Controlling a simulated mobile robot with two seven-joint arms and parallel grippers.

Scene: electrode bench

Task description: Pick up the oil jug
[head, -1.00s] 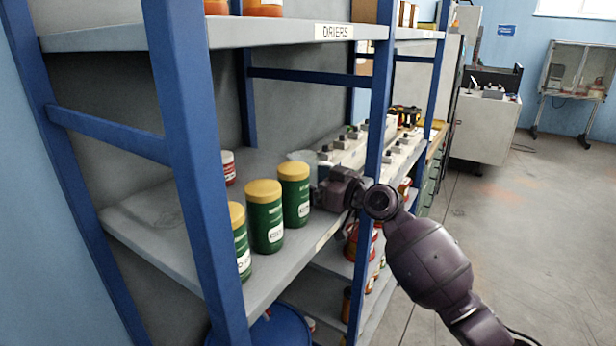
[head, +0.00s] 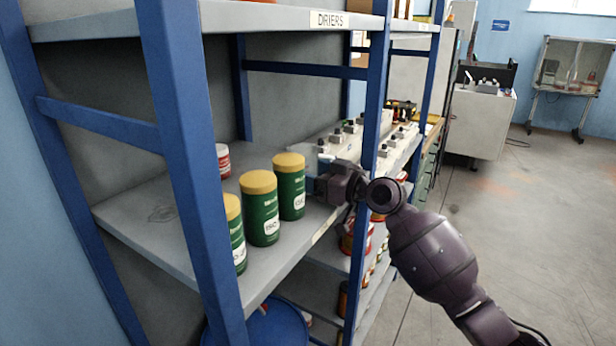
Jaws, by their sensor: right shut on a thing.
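A pale, translucent vessel, which looks like the oil jug (head: 309,157), shows on the middle shelf behind the rightmost green jar. Its lower part is hidden by that jar and by my right gripper. My right gripper (head: 319,184) reaches in over the shelf's front edge from the right and is shut on the jug. Its fingertips are mostly hidden, and I cannot tell whether the jug is clear of the shelf. My left gripper is not in view.
Several green jars with yellow lids (head: 262,208) stand left of my gripper, the rightmost very close. A red-and-white tin (head: 223,160) stands behind them. A blue upright (head: 372,110) is close to my right wrist. Floor is open at right.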

